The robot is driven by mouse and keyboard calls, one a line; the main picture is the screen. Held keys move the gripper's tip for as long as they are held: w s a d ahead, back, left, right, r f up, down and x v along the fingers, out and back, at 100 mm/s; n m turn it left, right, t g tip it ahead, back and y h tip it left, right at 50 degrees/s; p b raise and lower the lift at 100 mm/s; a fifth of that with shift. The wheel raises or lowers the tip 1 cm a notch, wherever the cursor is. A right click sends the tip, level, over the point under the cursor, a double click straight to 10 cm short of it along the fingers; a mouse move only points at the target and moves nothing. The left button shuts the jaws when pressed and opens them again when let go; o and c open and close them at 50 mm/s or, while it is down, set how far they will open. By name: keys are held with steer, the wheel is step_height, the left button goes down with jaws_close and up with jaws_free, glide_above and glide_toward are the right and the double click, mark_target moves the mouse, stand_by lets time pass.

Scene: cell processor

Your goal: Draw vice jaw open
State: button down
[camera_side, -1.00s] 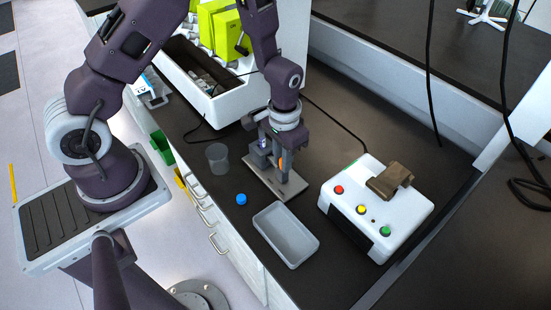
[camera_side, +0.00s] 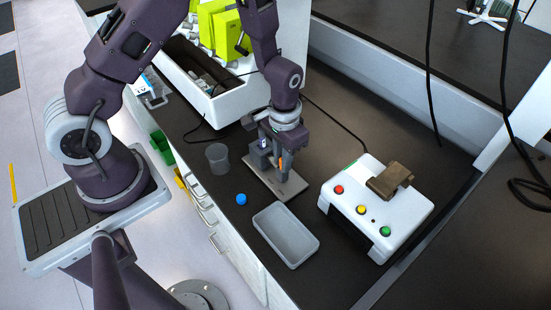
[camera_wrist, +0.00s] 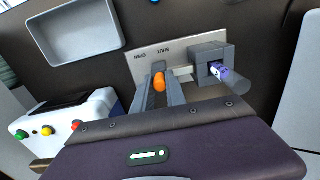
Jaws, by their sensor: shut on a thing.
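The vice sits on a light grey base plate (camera_side: 272,188); in the wrist view the plate (camera_wrist: 150,50) carries the words OPEN and SHUT. Its grey block (camera_side: 258,158) stands at the SHUT end and also shows in the wrist view (camera_wrist: 205,55). A clear tube with a purple-blue part (camera_wrist: 230,78) is held at the block. The orange handle (camera_wrist: 159,82) of the vice jaw lies between my fingertips. My gripper (camera_wrist: 160,92) is shut on it, pointing down over the plate. The fingers partly hide the handle and the jaw.
An empty grey tray (camera_side: 286,235) lies in front of the plate. A white box (camera_side: 400,212) with coloured buttons is at the right. Dark bench top is bare behind the vice.

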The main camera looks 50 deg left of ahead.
steer(key=shift+d, duration=0.1)
stand_by(0.3)
steer(key=shift+d, duration=0.8)
steer(key=c, duration=1.4)
jaws_free()
steer(key=shift+o, duration=0.2)
steer(key=shift+a, duration=0.1)
steer(key=shift+r, duration=3)
steer(key=shift+r, duration=0.15)
